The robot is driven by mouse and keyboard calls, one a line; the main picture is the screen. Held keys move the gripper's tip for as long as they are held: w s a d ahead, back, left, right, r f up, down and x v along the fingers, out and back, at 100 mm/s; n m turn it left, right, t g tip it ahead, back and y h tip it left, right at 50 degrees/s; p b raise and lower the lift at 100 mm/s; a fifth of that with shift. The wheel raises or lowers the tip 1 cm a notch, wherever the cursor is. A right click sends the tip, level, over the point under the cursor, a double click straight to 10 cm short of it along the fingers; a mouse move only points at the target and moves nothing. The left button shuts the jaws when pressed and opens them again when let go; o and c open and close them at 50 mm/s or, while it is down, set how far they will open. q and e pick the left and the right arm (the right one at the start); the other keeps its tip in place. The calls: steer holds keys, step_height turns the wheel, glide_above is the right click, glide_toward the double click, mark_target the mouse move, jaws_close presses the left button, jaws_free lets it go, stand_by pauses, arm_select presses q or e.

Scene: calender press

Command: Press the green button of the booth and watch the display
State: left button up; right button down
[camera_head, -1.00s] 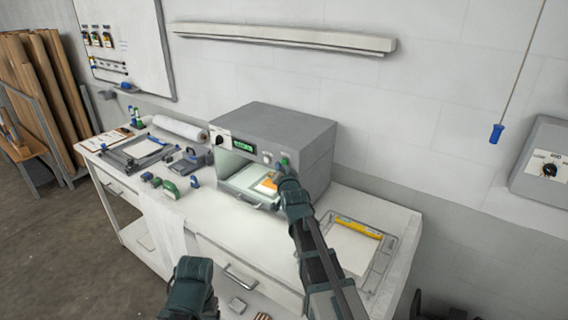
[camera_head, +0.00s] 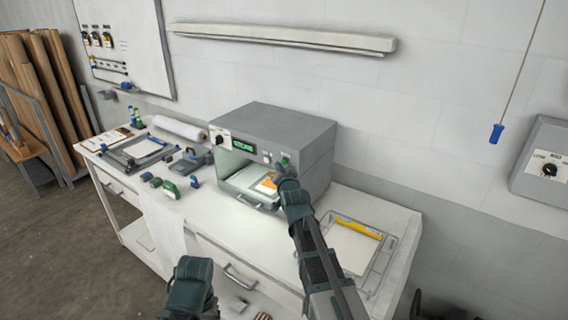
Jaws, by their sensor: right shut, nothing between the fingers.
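The booth (camera_head: 285,130) is a grey box on the white bench, with a front panel, a lit green display (camera_head: 243,144) and a black knob at the panel's left. The green button (camera_head: 285,159) is at the panel's right end. My right gripper (camera_head: 282,174) is shut and empty, just below the button; I cannot tell whether it touches the panel. Below the panel, a lit opening holds a pulled-out drawer (camera_head: 243,197) with an orange and white item (camera_head: 267,184) on it, partly hidden by my gripper. My left arm shows at the bottom; its fingers cannot be made out.
A wire tray (camera_head: 372,279) with a yellow-edged sheet lies on the bench right of the booth. Left of it are a paper roll (camera_head: 181,128), a frame (camera_head: 139,151) and several small tools. A blue pull handle (camera_head: 496,134) hangs at the right.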

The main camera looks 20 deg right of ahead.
stand_by(0.3)
steer(key=shift+w+d, duration=0.25)
steer(key=shift+d, duration=0.1)
steer(key=shift+w+d, duration=0.25)
steer(key=shift+d, duration=0.05)
stand_by(0.6)
steer(key=shift+s+a, duration=0.5)
steer(key=shift+a, duration=0.15)
stand_by(0.4)
steer(key=s+a, duration=0.1)
steer(key=a, duration=0.1)
steer(key=s+a, duration=0.2)
stand_by(0.3)
stand_by(0.6)
